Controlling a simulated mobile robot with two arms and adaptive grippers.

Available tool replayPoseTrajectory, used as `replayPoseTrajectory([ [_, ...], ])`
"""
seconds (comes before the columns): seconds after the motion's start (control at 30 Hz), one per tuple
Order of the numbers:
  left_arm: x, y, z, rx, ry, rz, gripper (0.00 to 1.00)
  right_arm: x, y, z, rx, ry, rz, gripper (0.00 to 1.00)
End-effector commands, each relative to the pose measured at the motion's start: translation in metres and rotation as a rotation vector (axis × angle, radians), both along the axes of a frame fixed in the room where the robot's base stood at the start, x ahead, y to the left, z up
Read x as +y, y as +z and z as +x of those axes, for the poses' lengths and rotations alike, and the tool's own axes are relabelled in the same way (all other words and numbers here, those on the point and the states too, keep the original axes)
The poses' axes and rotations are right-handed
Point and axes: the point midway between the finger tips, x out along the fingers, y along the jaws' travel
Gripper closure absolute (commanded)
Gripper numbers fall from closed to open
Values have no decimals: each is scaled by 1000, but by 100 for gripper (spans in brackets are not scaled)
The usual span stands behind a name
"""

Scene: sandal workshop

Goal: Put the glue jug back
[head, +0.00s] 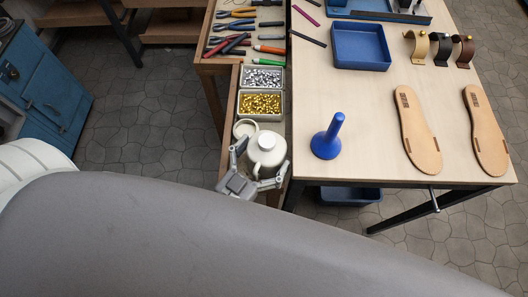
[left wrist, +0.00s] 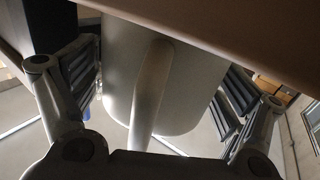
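The glue jug (head: 267,153) is white and rounded, with a lid knob on top. It looks upright at the front end of the narrow side bench in the head view. My left gripper (head: 262,164) reaches it from the front, with one finger on each side. In the left wrist view the jug's pale body (left wrist: 190,95) and handle (left wrist: 150,95) fill the space between the spread fingers of my left gripper (left wrist: 162,90). The ribbed finger pads show beside the body, close to it; firm contact does not show. My right gripper is out of view.
A small pale cup (head: 245,128) stands just behind the jug. Bins of gold studs (head: 260,104) and silver studs (head: 262,78) lie beyond. The worktable (head: 365,120) on the right holds a blue stamp-like tool (head: 327,140), two sandal soles (head: 416,130) and a blue tray (head: 361,46).

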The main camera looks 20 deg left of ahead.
Motion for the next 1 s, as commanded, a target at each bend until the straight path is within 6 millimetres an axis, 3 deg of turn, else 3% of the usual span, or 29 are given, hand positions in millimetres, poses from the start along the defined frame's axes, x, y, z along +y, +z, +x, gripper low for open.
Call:
replayPoseTrajectory([
  [0.47, 0, 1, 0, 0, 0, 0, 0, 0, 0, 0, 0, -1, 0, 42],
  [0.63, 0, 16, -1, 0, 0, 0, 0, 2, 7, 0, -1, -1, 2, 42],
  [1.0, 17, 9, -64, 6, -1, 0, 0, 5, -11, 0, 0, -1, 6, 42],
])
